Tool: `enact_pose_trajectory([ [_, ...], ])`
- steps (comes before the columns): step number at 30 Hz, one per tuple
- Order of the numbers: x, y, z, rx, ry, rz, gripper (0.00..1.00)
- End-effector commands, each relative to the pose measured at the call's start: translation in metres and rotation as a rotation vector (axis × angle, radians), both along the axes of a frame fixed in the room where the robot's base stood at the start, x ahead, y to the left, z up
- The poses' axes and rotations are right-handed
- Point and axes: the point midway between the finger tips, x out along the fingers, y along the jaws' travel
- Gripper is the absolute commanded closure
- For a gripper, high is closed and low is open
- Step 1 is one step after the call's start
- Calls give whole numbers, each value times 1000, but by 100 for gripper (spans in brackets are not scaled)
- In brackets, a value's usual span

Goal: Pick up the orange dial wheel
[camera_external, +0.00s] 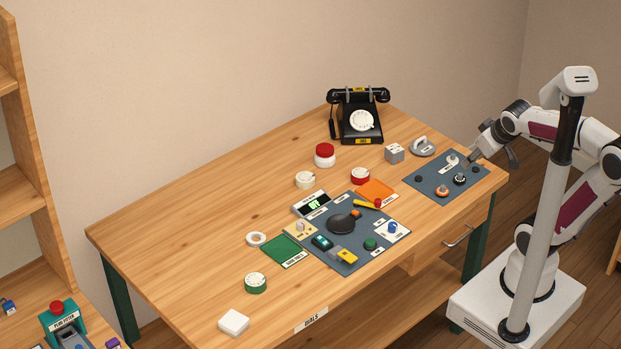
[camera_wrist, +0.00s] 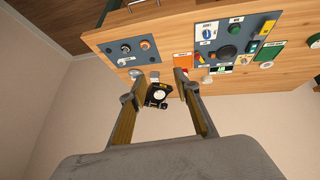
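The orange dial wheel (camera_external: 442,190) sits on the dark blue-grey panel (camera_external: 415,187) at the right end of the table, left of a black-and-white dial (camera_external: 460,179). In the wrist view the orange wheel (camera_wrist: 145,44) is on the panel (camera_wrist: 117,46), beyond my fingertips and a little left of their middle. My gripper (camera_wrist: 158,76) is open, with its two fingers spread and nothing between them. In the external view my gripper (camera_external: 492,157) hangs above and beyond the table's right edge, clear of the panel and apart from the wheel.
A light knob (camera_external: 452,160) and a small dark knob stand on the same panel. A grey block (camera_external: 394,153), a grey handled piece (camera_external: 424,146) and a black dial phone (camera_external: 361,120) stand behind it. An orange card (camera_external: 375,191) and a crowded panel lie to the left.

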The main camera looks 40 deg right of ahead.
Motion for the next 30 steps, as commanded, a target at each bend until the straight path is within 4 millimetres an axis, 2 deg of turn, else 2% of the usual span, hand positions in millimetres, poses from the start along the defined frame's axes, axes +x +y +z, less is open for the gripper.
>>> enact_pose_trajectory([
  [3,22,-25,-4,-55,-14,-12,69],
  [15,85,-95,-23,-204,-70,24,69],
  [23,117,-132,-47,-260,-97,83,69],
  [30,140,-158,-76,-275,-125,156,69],
])
